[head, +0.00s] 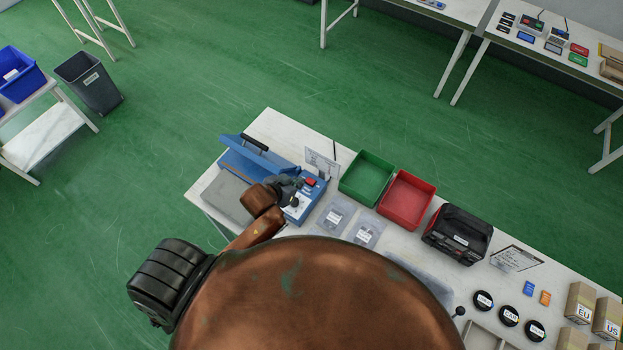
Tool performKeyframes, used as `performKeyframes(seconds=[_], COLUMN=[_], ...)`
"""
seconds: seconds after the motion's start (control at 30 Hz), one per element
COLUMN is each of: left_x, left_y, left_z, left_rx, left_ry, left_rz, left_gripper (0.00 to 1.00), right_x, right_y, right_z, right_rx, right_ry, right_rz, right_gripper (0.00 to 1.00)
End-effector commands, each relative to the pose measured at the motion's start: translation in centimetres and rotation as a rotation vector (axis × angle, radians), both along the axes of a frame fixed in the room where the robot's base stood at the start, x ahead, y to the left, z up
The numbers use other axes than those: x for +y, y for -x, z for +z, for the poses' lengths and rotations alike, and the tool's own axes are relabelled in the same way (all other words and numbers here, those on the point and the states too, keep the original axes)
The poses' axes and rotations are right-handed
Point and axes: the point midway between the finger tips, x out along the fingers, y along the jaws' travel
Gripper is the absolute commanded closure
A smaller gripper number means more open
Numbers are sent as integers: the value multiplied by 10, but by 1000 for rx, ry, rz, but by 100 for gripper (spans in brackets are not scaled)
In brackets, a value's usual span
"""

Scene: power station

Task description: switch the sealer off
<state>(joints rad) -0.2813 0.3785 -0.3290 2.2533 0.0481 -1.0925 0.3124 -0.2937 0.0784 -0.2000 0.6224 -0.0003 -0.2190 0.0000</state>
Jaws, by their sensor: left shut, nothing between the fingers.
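The blue sealer (315,198) sits at the left end of the white table, with its blue lid (248,158) raised. Its control panel carries a red switch (311,182) and a dark knob (294,202). My left gripper (292,184) is shut and empty over the panel, just left of the red switch. I cannot tell whether the fingertips touch the switch. My left arm hides part of the sealer's front and panel. The switch's on or off position is too small to tell. My right gripper is not in view.
A sign (322,164) stands behind the sealer. A green bin (367,177), a red bin (406,199) and a black case (457,234) stand to its right. Labelled bags (335,215) lie nearer. Small boxes (580,302) stand at the far right.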

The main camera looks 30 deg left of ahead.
Motion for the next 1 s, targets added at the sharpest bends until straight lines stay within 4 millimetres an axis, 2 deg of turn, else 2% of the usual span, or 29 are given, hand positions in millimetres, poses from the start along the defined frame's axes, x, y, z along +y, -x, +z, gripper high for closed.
performKeyframes(seconds=[0.1, 0.2, 0.37, 0.53, 0.73, 0.83, 1.0], left_x=[2, 2, -1, -5, -9, -9, -9], left_y=[1, -3, -18, -43, -71, -69, -70], left_z=[-1, -4, -19, -43, -72, -89, -106], left_rx=[0, 1, 2, 1, 2, 5, 3], left_ry=[-1, 0, -1, -1, -2, -1, 0], left_rz=[5, 6, 5, 4, 3, 3, 1], left_gripper=[100, 100, 100, 100, 100, 100, 100], right_x=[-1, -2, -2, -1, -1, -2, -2], right_y=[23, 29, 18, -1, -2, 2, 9], right_z=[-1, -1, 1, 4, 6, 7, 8], right_rx=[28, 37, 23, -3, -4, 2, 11], right_ry=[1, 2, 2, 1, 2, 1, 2], right_rz=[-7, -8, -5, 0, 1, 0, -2], right_gripper=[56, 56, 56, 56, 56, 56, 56])
